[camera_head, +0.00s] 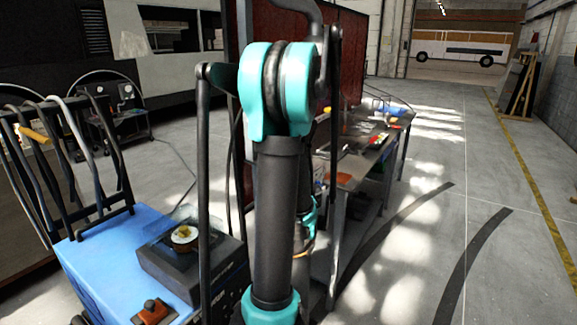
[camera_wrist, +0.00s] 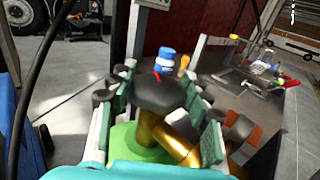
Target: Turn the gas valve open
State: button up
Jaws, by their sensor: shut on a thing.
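The gas valve shows in the wrist view as a dark round handwheel (camera_wrist: 160,92) above a brass body (camera_wrist: 150,131). A brass side outlet (camera_wrist: 183,148) runs down to the right. Below it is the green top of a gas cylinder (camera_wrist: 128,136). My gripper (camera_wrist: 163,98) has one finger on each side of the handwheel and is shut on it. A blue-and-white capped thing (camera_wrist: 165,62) appears just beyond the handwheel. In the head view my arm hides the gripper and the valve.
A workbench with tools (camera_head: 345,172) stands right of my arm, beside a dark red screen (camera_head: 348,60). A blue cart (camera_head: 105,262) with a dark box (camera_head: 190,262) is at the left. Open floor (camera_head: 420,240) lies to the right.

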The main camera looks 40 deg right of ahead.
jog(key=shift+n+t+y, duration=0.3)
jog(key=shift+n+y, duration=0.2)
jog(key=shift+y, duration=0.2)
jog(key=o, duration=1.2)
jog(key=v, duration=1.2)
